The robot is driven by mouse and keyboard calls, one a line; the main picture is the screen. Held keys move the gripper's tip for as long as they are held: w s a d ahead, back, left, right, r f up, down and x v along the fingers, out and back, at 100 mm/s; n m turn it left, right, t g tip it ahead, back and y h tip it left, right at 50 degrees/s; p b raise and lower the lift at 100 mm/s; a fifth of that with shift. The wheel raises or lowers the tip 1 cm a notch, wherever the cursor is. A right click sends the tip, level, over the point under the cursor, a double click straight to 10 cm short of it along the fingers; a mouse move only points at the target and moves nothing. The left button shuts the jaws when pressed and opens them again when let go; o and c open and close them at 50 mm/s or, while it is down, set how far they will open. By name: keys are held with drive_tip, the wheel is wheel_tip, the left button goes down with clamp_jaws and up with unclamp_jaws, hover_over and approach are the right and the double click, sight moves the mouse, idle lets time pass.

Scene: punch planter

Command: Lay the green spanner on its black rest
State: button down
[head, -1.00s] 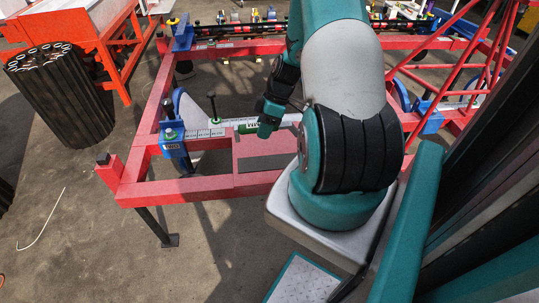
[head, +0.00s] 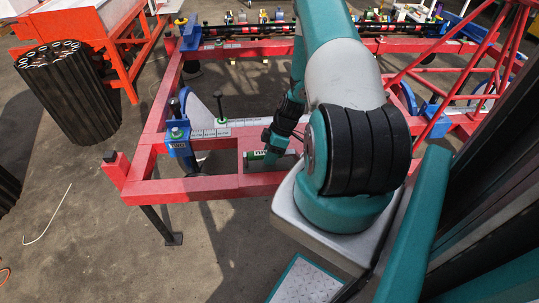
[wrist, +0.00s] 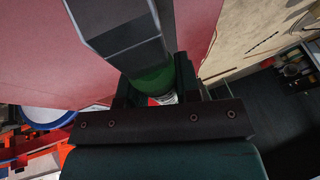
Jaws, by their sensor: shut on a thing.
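The green spanner (head: 256,155), with a white label, shows low over the red bench part in the head view. My gripper (head: 272,157) is shut on it. In the wrist view the green handle (wrist: 153,78) lies between the two dark fingers of my gripper (wrist: 154,92). A dark grey, flat-faced shape (wrist: 118,28), apparently the black rest, runs under or beyond the handle. I cannot tell whether the spanner touches it.
The red frame (head: 205,188) surrounds the spot. A blue clamp (head: 178,145) and an upright black-topped pin (head: 219,104) stand to the left. A bundle of black tubes (head: 68,92) stands farther left on the floor.

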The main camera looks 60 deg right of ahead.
drive_tip(key=shift+f, duration=0.15)
drive_tip(key=c, duration=0.8)
unclamp_jaws()
drive_tip(key=v, duration=0.8)
drive_tip(key=b+v, duration=0.1)
drive_tip(key=v, duration=0.8)
drive_tip(key=shift+w+r, duration=0.2)
drive_tip(key=shift+r, duration=0.15)
drive_tip(key=w+a+r+g+h, duration=0.1)
drive_tip(key=w+a+r, duration=0.3)
drive_tip(key=a+r, duration=0.5)
drive_tip(key=w+a+r, duration=0.3)
drive_tip(key=a+r, duration=0.2)
drive_tip(key=a, duration=0.7)
drive_tip(key=s+a+r, duration=0.4)
drive_tip(key=s+a, duration=0.3)
drive_tip(key=a, duration=0.4)
drive_tip(key=s+a+r, duration=0.5)
drive_tip(key=s+a, duration=0.3)
drive_tip(key=a, duration=0.2)
drive_tip(key=shift+g, duration=0.3)
drive_tip(key=r+p, duration=0.6)
drive_tip(key=shift+a+r+p, duration=0.25)
drive_tip(key=shift+p, duration=0.15)
